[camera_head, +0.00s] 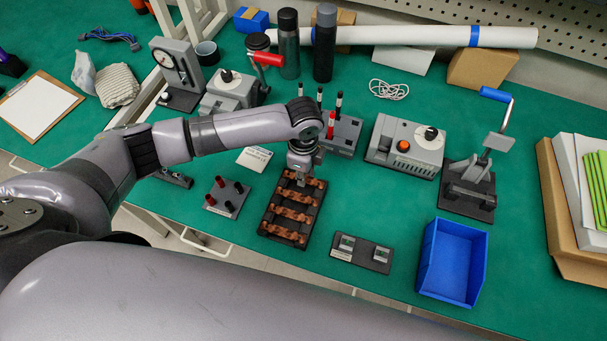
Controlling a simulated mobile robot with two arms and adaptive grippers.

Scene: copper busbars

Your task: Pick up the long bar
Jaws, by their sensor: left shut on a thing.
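A dark tray (272,225) on the green bench holds several copper bars, lying crosswise in rows. A copper bar (286,234) lies in the row nearest me, and another (297,196) lies further up the tray. My left gripper (300,178) points down over the far end of the tray and is shut on a copper bar there. The gripper and wrist hide much of this bar, so I cannot tell its length or whether it is clear of the tray. My right gripper is not in view.
An empty blue bin (452,262) stands right of the tray. A dark plate with two small blocks (361,253) and a plate with red and black posts (227,197) flank the tray. A grey device (404,147) and a lever press (470,187) stand behind to the right.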

